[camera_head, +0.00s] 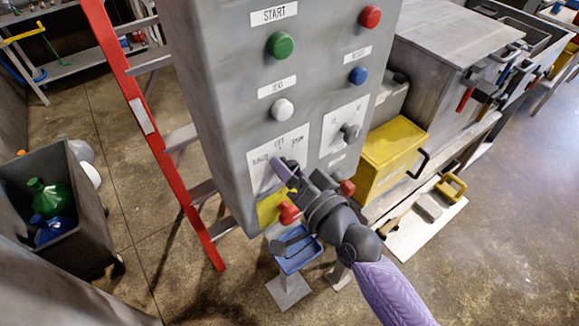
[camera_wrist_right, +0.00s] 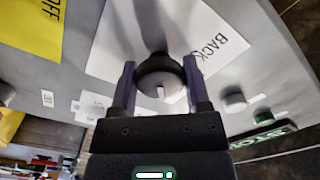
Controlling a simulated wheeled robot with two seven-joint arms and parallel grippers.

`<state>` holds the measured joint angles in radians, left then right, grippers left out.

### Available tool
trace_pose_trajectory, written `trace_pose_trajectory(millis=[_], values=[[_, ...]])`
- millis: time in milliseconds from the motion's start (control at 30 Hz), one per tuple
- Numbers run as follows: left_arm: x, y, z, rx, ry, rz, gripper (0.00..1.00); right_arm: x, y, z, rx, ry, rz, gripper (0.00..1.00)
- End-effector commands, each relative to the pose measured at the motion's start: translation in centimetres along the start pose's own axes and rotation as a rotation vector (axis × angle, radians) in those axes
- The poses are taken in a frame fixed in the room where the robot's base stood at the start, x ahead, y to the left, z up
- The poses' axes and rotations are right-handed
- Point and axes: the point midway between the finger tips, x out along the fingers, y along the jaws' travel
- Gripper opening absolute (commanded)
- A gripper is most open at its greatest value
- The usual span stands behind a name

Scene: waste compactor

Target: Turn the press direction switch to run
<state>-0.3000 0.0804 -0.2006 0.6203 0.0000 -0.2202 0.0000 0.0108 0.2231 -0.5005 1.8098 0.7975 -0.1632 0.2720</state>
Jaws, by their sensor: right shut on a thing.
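A grey control panel (camera_head: 215,100) fills the middle of the head view. On its lower left is a white label plate (camera_head: 262,172) with small lettering, hard to read. The word BACK shows on the plate (camera_wrist_right: 205,40) around the knob. My left gripper is not in view.
A second knob (camera_head: 350,132) sits right of the held one. Green (camera_head: 280,45), red (camera_head: 370,17), white (camera_head: 282,109) and blue (camera_head: 358,75) buttons are above. A red ladder (camera_head: 150,130) stands left of the panel. A yellow box (camera_head: 385,155) is to the right.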

Motion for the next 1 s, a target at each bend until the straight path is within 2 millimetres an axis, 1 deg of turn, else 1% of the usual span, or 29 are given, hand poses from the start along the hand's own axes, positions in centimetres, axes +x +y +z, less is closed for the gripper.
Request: trace_pose_trajectory(millis=[567, 600, 733, 1000], values=[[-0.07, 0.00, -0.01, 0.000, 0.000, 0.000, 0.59, 0.02, -0.04, -0.06, 0.027, 0.002, -0.001, 0.02], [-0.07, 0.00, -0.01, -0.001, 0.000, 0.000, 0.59, 0.02, -0.04, -0.06, 0.027, 0.002, -0.001, 0.70], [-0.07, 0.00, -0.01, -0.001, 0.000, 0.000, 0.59, 0.02, -0.03, -0.04, 0.027, 0.001, -0.001, 0.97], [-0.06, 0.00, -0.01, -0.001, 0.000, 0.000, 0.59, -0.05, 0.00, -0.02, 0.026, 0.001, 0.000, 0.97]])
